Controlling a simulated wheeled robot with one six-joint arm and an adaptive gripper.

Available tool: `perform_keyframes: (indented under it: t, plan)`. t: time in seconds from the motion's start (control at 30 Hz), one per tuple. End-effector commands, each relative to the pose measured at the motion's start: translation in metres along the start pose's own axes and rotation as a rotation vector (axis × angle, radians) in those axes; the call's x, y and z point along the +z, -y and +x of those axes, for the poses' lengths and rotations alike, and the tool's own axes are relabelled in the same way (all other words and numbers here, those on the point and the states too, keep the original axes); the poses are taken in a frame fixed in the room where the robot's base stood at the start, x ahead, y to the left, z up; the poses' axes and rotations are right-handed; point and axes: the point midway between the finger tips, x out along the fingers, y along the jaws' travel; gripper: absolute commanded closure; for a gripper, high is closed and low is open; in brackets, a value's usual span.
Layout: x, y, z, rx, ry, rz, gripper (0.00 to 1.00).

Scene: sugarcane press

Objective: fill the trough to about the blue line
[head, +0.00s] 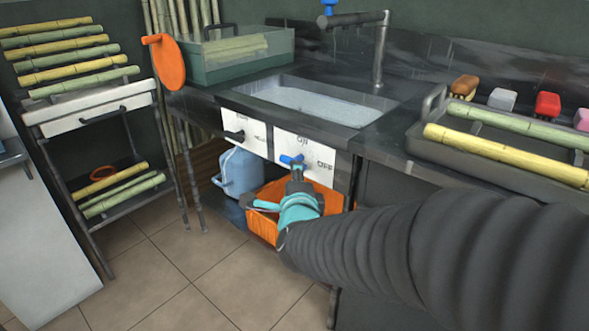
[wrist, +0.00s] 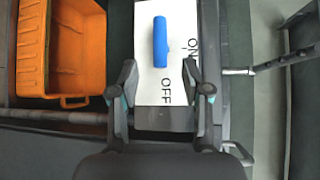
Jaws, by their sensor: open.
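The trough (head: 315,101) is a metal basin sunk in the dark counter, with a pale, water-like surface inside. I cannot make out a blue line on it. A tap (head: 380,50) with a blue knob (head: 329,6) stands behind it. On the white ON/OFF panel (head: 318,178) below the counter is a blue handle (head: 291,160), lying sideways towards OFF. My gripper (head: 296,180) is just in front of it. In the wrist view the handle (wrist: 160,42) lies ahead of my open, empty gripper (wrist: 158,78), between the lines of its fingers and apparently untouched.
An orange crate (head: 268,235) and a blue jug (head: 241,170) sit under the counter, close to my gripper. A second white panel (head: 243,132) with a dark handle is at left. A tray (head: 420,146) holds cane at right. A cane rack (head: 90,107) stands at left.

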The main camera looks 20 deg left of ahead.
Motion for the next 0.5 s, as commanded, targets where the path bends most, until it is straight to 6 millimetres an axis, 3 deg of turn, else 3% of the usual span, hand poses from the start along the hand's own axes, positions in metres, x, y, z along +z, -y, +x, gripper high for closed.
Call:
perform_keyframes:
  t: [0.2,0.5]
  plan:
    - [0.000,0.000,-0.024,0.000,0.001,0.000,0.52]
    - [0.000,0.000,-0.029,-0.001,0.000,-0.001,0.52]
